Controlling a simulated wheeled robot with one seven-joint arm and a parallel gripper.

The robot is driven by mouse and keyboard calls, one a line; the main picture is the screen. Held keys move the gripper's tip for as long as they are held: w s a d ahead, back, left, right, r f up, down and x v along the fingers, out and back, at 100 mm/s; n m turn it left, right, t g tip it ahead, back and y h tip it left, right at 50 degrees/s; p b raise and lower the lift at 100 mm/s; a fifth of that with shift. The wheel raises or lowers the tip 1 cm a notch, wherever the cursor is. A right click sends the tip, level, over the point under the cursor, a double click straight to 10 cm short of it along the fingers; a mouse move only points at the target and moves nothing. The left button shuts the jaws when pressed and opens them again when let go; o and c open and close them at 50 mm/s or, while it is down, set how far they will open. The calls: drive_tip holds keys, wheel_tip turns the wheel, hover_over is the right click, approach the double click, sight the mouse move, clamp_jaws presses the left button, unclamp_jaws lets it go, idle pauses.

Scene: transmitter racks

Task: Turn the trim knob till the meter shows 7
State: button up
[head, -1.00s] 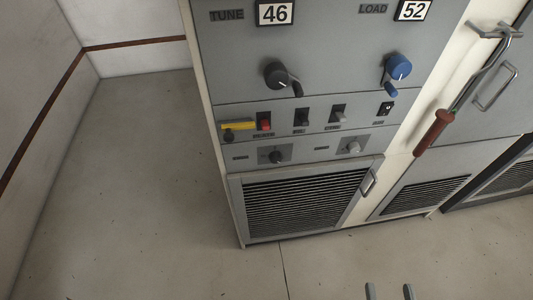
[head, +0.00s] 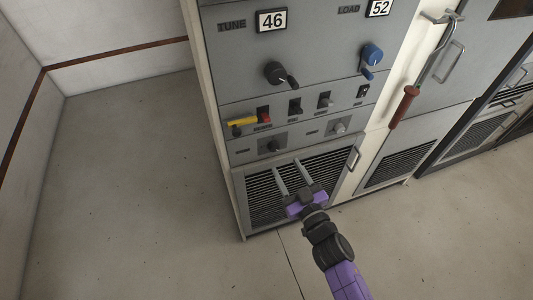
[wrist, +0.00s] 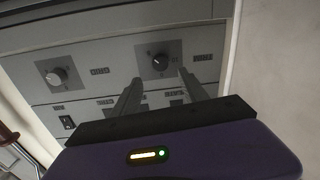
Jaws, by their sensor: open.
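Two small rotary knobs sit on the lower control panel above the vent grille. The left one is a dark knob (head: 274,146), which also shows in the wrist view (wrist: 160,62). The right one is a grey knob (head: 339,128), at the left in the wrist view (wrist: 57,76). My gripper (head: 286,164) is open and empty in front of the cabinet, near the grille top. In the wrist view its fingers point toward the dark knob, one on either side in the picture. No needle meter is in view.
Number displays read 46 (head: 272,20) under TUNE and 52 (head: 380,8) under LOAD. Below are a black crank knob (head: 276,73), a blue crank knob (head: 371,54), switches and a yellow part (head: 243,121). A red-handled lever (head: 404,106) hangs right. The floor at left is clear.

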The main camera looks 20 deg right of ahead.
sight(275, 149)
drive_tip(key=w, duration=0.5)
drive_tip(key=w+b, duration=0.1)
drive_tip(key=w, duration=0.1)
drive_tip(key=shift+w+a, duration=0.25)
drive_tip(key=shift+w, duration=0.05)
clamp_jaws()
drive_tip(key=shift+n, duration=0.3)
drive_tip(key=shift+a+n+p, duration=0.1)
drive_tip(key=shift+n+p, duration=0.25)
drive_tip(key=shift+n, duration=2.15)
